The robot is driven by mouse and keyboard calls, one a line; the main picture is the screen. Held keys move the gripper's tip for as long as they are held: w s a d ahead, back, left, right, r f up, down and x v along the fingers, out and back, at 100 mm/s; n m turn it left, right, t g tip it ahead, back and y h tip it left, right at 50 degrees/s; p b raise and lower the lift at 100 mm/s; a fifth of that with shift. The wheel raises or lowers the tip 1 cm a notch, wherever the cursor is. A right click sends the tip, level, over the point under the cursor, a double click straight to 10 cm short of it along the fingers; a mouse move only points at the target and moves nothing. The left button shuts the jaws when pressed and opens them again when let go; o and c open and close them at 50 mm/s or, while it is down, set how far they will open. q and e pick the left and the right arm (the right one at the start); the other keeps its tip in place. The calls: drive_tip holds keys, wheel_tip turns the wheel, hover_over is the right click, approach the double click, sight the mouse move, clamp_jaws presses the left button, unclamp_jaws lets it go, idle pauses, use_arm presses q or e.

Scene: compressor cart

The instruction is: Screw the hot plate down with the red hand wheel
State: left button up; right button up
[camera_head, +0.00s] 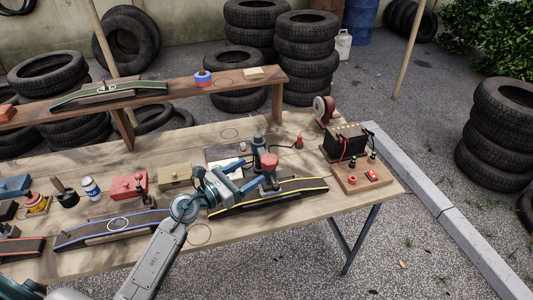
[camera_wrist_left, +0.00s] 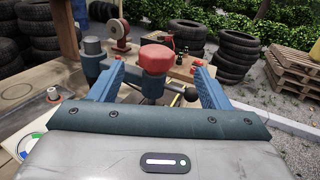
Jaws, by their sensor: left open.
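The red hand wheel (camera_head: 270,160) stands upright on a blue-grey stem near the middle of the table, and it shows large in the left wrist view (camera_wrist_left: 157,60). My left gripper (camera_head: 259,180) is open. In the left wrist view its two blue fingers (camera_wrist_left: 157,76) stand left and right of the wheel and its stem, with space on both sides. I cannot tell how deep the wheel sits between them. A dark flat plate (camera_head: 218,156) lies behind the gripper, partly hidden; I cannot tell whether it is the hot plate. My right gripper is not in view.
A battery (camera_head: 345,142) and a red reel (camera_head: 323,110) stand at the table's right end. A raised shelf (camera_head: 190,85) runs behind. Red boxes (camera_head: 128,186) and a can (camera_head: 91,188) stand left.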

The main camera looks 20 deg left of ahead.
sight(276, 155)
use_arm(q)
drive_tip(key=shift+w, duration=0.4)
drive_tip(key=p+x, duration=0.2)
drive_tip(key=x, duration=0.4)
drive_tip(key=shift+r, duration=0.1)
drive_tip(key=p+x, duration=0.1)
drive_tip(key=x, duration=0.2)
drive_tip(key=shift+w, duration=0.2)
drive_tip(key=shift+w+d, duration=0.25)
drive_tip(key=shift+w, duration=0.05)
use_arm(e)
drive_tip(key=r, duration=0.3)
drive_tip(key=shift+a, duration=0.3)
use_arm(q)
drive_tip(key=shift+c, duration=0.4)
